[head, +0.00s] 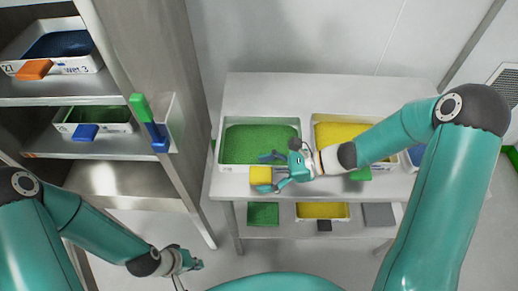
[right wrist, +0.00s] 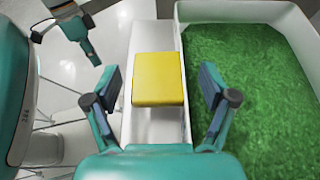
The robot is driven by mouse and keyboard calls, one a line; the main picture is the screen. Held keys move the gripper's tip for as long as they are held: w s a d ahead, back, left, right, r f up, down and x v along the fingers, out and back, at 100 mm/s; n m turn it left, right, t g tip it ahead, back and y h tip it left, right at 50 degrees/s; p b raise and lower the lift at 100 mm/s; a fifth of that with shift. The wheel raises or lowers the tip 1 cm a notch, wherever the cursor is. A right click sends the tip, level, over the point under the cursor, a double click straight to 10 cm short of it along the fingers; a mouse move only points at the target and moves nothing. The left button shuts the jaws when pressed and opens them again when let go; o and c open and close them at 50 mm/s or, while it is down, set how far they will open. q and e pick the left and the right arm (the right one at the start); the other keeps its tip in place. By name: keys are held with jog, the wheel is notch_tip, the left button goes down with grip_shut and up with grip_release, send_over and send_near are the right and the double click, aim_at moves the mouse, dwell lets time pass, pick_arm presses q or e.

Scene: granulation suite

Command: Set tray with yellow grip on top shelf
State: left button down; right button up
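The tray with the yellow grip (head: 261,175) is a white tray (head: 222,152) full of green granules, standing at the left of the white table. In the right wrist view the yellow grip (right wrist: 158,78) sticks out from the tray's wall (right wrist: 300,25). My right gripper (head: 266,172) is at this grip, with its fingers (right wrist: 160,85) spread wide on either side and apart from it. My left gripper (head: 192,262) hangs low between shelf unit and table, away from the tray; its finger opening is too small to judge. The uppermost visible shelf (head: 90,88) is at the left.
That shelf holds a tray with an orange grip (head: 35,69). The shelf below holds one with a blue grip (head: 85,131); a lower shelf (head: 120,180) looks bare. A tray of yellow granules (head: 340,132) stands right on the table. More trays sit on the table's under-shelf (head: 285,229).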

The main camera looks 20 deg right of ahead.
jog(key=c, duration=1.3)
grip_shut()
jog(key=shift+r, duration=0.15)
